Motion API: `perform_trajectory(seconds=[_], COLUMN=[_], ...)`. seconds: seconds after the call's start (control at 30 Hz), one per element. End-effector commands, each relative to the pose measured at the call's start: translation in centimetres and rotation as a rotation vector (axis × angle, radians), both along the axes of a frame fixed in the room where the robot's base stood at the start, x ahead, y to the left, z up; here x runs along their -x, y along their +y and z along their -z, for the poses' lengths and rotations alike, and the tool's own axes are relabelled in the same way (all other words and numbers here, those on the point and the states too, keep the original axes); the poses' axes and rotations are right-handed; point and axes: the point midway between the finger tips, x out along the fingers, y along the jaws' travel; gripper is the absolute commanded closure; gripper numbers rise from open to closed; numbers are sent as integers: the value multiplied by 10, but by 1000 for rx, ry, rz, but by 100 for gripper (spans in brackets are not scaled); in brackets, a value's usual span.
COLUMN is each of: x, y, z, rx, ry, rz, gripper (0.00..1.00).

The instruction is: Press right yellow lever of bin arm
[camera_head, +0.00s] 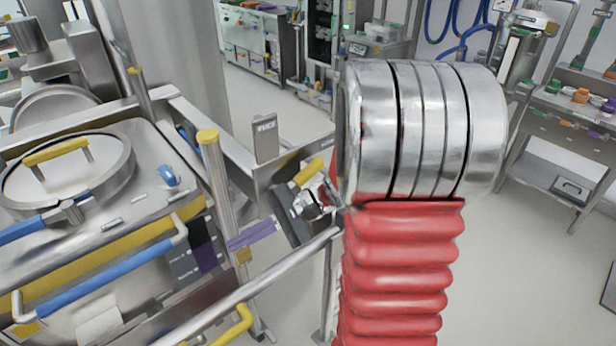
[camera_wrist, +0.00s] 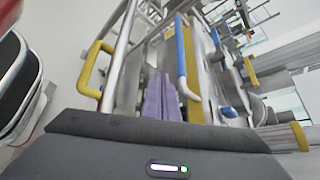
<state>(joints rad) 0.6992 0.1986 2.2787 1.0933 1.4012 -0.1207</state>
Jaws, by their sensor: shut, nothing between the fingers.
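In the head view, my gripper (camera_head: 250,235) has purple fingers, shut with nothing between them. They point left toward the bin's side, close to a yellow-capped metal post (camera_head: 218,185); contact cannot be told. The fingers also show in the wrist view (camera_wrist: 161,98), side by side. A curved yellow handle (camera_head: 236,326) sits low by the metal rail; a yellow handle (camera_wrist: 91,68) also shows left of the fingers in the wrist view. Which yellow part is the right lever cannot be told.
The metal bin (camera_head: 140,165) stands at the left, with a blue bar handle (camera_head: 100,268) and a yellow-handled round lid (camera_head: 60,152). A metal rail (camera_head: 270,283) runs below my gripper. Benches stand behind; clear floor (camera_head: 530,240) lies at the right.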

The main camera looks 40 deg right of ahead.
Motion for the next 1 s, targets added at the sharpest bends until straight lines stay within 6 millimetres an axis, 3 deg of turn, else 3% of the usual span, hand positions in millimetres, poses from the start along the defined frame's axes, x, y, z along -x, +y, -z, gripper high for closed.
perform_trajectory(seconds=[0.3, 0.5, 0.8, 1.0], x=[-36, -45, -27, -7], y=[-86, -155, -267, -316], z=[15, 31, 71, 93], rx=[-297, -460, -662, -736], ry=[-34, -90, -207, -273], rz=[308, 514, 843, 995], gripper=[100, 100, 100, 100])
